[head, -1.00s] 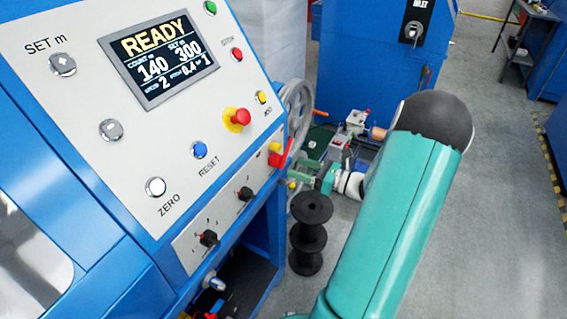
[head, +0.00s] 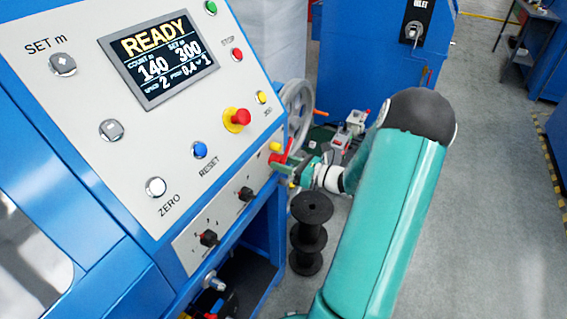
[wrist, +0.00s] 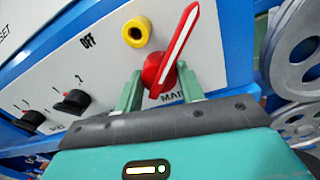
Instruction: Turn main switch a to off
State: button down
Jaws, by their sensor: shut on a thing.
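The main switch in the wrist view is a red handle (wrist: 174,50) with a white stripe, on the pale panel above the partly covered "MAIN" label. In the head view the red handle (head: 280,158) is at the panel's lower right edge, partly covered. My gripper (wrist: 160,86) has its green fingers on both sides of the handle's lower part and is shut on it. My gripper also shows in the head view (head: 292,168).
A yellow round fitting (wrist: 137,32) sits just left of the handle. Two black knobs (head: 208,238) (head: 245,194) and a red emergency button (head: 242,117) are on the same console. Black spools (head: 310,230) stand below my arm. A grey wheel (wrist: 298,45) is at the right.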

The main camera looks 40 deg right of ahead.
jog(key=shift+n, duration=0.4)
jog(key=n, duration=0.3)
jog(key=shift+n, duration=0.3)
jog(key=n, duration=0.8)
jog(key=shift+n+h, duration=0.4)
jog(key=n, duration=0.4)
jog(key=shift+h, duration=0.3)
jog(key=c, duration=0.9)
grip_release()
jog(key=shift+r, duration=0.1)
